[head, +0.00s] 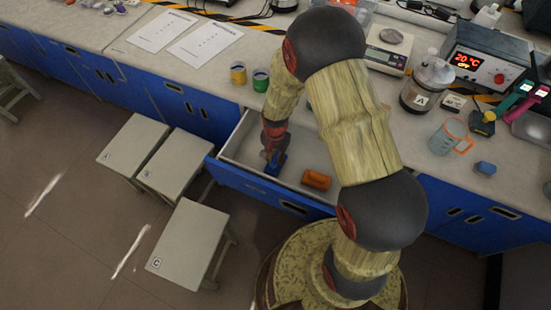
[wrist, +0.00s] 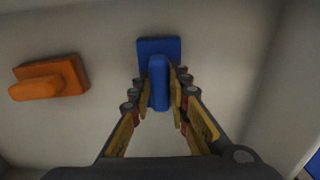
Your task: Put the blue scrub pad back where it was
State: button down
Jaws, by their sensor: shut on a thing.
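The blue scrub pad (wrist: 158,48) has a flat base and a raised grip. My gripper (wrist: 159,100) is shut on that raised grip, one finger on each side. In the head view the pad (head: 275,163) is inside the open drawer (head: 240,150), toward its left end, below my gripper (head: 272,150). I cannot tell whether the pad touches the drawer floor. An orange pad (head: 316,179) of similar shape lies in the drawer to the right; it also shows in the wrist view (wrist: 50,78), left of the blue pad and apart from it.
The bench top (head: 215,75) above the drawer holds a yellow pot (head: 238,73), a green pot (head: 261,80) and papers. A small blue object (head: 486,168) lies on the bench at right. Several grey stools (head: 190,243) stand left of the drawer. Drawer walls surround my gripper.

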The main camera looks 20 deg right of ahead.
jog(key=c, duration=1.7)
grip_release()
jog(key=shift+f, duration=0.1)
notch_tip(320, 180, up, 12)
jog(key=p, duration=0.5)
notch_tip(320, 180, up, 12)
jog(key=r+n+t, duration=0.1)
jog(key=n, duration=0.1)
send_over(275, 158)
jog(key=s+r+n+t, duration=0.1)
jog(key=s+r+n, duration=0.1)
jog(key=s+r, duration=0.4)
jog(key=s+r+n+t, duration=0.2)
jog(key=s+r, duration=0.4)
jog(key=r, duration=0.2)
jog(key=s+r+n+t, duration=0.1)
jog(key=s+r+n, duration=0.2)
jog(key=s+r, duration=0.3)
jog(key=shift+s+d+r+t, duration=0.2)
jog(key=shift+r+t, duration=0.1)
jog(key=shift+r, duration=0.3)
